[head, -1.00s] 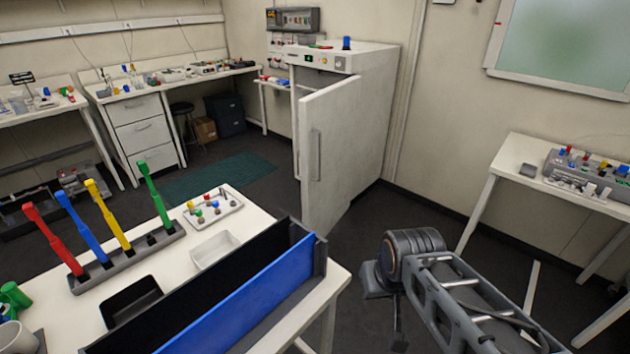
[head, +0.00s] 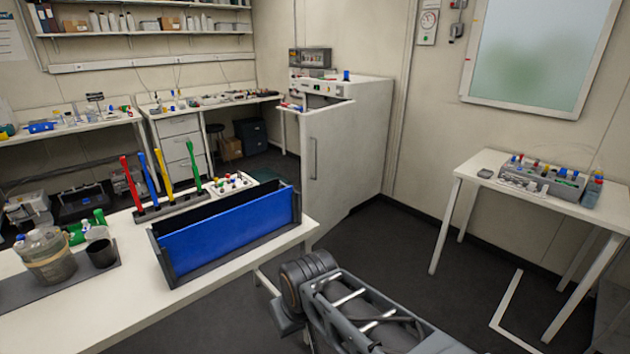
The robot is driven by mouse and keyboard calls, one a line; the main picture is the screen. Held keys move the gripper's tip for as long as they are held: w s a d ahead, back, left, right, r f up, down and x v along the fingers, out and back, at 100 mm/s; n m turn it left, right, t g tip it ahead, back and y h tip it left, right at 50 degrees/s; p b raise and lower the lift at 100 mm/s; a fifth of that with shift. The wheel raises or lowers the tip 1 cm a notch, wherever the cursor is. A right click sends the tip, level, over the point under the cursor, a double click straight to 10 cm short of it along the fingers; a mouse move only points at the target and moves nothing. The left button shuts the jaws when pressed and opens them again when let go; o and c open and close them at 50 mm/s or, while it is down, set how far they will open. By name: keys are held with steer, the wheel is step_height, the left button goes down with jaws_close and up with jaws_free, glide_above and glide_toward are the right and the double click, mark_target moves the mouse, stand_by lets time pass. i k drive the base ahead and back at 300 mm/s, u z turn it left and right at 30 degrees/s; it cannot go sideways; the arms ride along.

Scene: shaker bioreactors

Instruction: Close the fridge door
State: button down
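The white fridge (head: 368,140) stands against the back wall, a little right of the picture's middle. Its white door (head: 336,165) stands out from the body, partly open, with the free edge and a long upright handle (head: 314,158) on the left. The door hides most of the interior. The lower part of the door is partly behind the near table. My arm (head: 345,310) shows at the bottom middle, well in front of the fridge and apart from the door. I cannot make out any gripper fingers.
The near white table (head: 150,312) fills the lower left, with a blue-fronted tray (head: 232,235) at its right end. A white side table (head: 530,192) stands at the right wall. Dark floor (head: 385,245) is free between it and the fridge.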

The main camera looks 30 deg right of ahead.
mark_target(328, 133)
steer(key=z, duration=0.5)
steer(key=i, duration=1.05)
steer(key=z, duration=1.6)
steer(key=i, duration=1.3)
steer(key=u, duration=1.05)
steer(key=i, duration=0.7)
steer(key=u, duration=0.9)
steer(key=i, duration=0.6)
steer(key=u, duration=0.2)
